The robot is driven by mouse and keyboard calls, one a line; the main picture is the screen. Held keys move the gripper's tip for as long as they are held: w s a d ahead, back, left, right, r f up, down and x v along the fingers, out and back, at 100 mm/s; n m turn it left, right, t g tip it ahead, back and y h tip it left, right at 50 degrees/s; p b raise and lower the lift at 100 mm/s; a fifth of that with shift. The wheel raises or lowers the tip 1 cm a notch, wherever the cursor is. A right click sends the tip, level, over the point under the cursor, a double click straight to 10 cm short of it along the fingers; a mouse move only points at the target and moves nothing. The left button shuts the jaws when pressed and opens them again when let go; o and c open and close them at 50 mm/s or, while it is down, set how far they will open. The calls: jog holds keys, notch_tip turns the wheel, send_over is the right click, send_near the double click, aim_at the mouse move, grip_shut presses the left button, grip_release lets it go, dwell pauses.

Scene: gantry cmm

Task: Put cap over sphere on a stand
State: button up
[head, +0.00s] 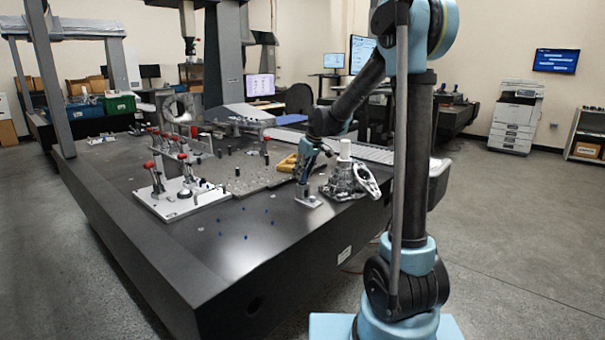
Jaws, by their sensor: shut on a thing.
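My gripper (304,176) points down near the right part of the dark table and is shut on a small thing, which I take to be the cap. The cap is mostly hidden between the fingers and too small to make out. Directly below my gripper is the stand (309,201), with a flat light metal base plate on the table and a short post rising from it. The sphere is not visible; the fingers cover the top of the post. I cannot tell whether the cap touches the sphere or is apart from it.
A grey metal casting (350,181) stands close to the right of the stand. A white fixture plate (184,198) with red-knobbed clamps is at left. The large dark table (240,255) is mostly clear in front.

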jog(key=shift+f, duration=0.2)
dwell(0.4)
jog(key=o, duration=0.8)
jog(key=shift+o, duration=0.2)
jog(key=v, duration=1.2)
jog(key=shift+d, duration=0.1)
jog(key=s+d+f+m+h, duration=0.1)
jog(key=s+d+f+m, duration=0.15)
jog(key=s+d, duration=0.5)
jog(key=s+d+f+m, duration=0.2)
jog(key=s+d+f, duration=0.2)
jog(key=s, duration=0.7)
jog(key=s+d+f+m+h, duration=0.15)
jog(key=s+d+f, duration=0.3)
jog(key=s, duration=0.45)
jog(key=s+d+f+m, duration=0.3)
jog(key=s+d+f, duration=0.1)
jog(key=s+f, duration=0.4)
jog(key=shift+s+d+g+h, duration=0.3)
jog(key=shift+s+g+h, duration=0.1)
jog(key=shift+s, duration=0.7)
